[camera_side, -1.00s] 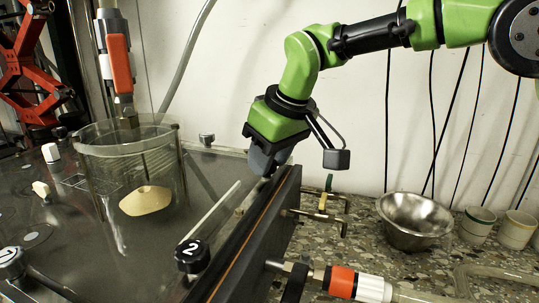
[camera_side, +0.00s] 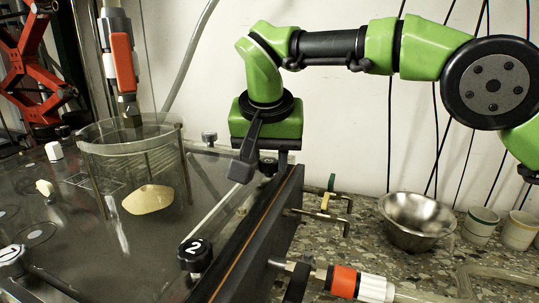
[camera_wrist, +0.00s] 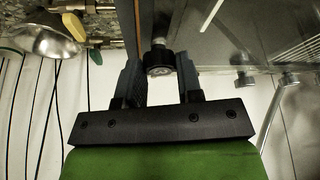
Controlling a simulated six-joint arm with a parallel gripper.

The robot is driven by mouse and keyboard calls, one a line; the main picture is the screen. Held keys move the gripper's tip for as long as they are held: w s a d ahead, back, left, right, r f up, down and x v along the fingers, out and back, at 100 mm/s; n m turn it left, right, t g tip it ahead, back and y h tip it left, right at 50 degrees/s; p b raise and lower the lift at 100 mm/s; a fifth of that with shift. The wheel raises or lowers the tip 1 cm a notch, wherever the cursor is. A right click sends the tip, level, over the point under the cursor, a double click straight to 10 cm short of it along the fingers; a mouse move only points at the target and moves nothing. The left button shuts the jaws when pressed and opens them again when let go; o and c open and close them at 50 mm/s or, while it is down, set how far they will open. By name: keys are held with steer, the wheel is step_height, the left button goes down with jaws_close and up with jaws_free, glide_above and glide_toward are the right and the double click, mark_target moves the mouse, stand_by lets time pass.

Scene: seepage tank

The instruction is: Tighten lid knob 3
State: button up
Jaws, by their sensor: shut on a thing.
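A black lid knob (camera_wrist: 159,61) sits between the two grey fingers of my gripper (camera_wrist: 159,70) in the wrist view, and the gripper is shut on it. In the side view my gripper (camera_side: 267,160) is over the lid's right edge, and the knob (camera_side: 268,167) shows below it, partly covered. No number can be read on this knob. The dark glossy tank lid (camera_side: 110,250) carries a black knob marked 2 (camera_side: 195,254) nearer the camera and a knob marked 1 (camera_side: 12,257) at the left edge.
Another knob (camera_side: 209,138) is at the far edge. A valve fitting (camera_side: 322,214) and an orange-white hose connector (camera_side: 350,283) jut from the tank's side. A metal bowl (camera_side: 415,220) stands right.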

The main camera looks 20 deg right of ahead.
steer(key=shift+a+m+g+h, duration=0.1)
steer(key=shift+m+g+h, duration=0.2)
steer(key=shift+m, duration=0.7)
steer(key=o, duration=0.9)
steer(key=shift+o, duration=0.2)
steer(key=shift+s+a+r, duration=0.15)
steer(key=shift+r, duration=0.35)
steer(key=s+a, duration=0.2)
steer(key=s, duration=0.1)
steer(key=s+a, duration=0.5)
steer(key=s, duration=0.1)
steer(key=shift+s+a, duration=0.2)
steer(key=shift+a, duration=0.15)
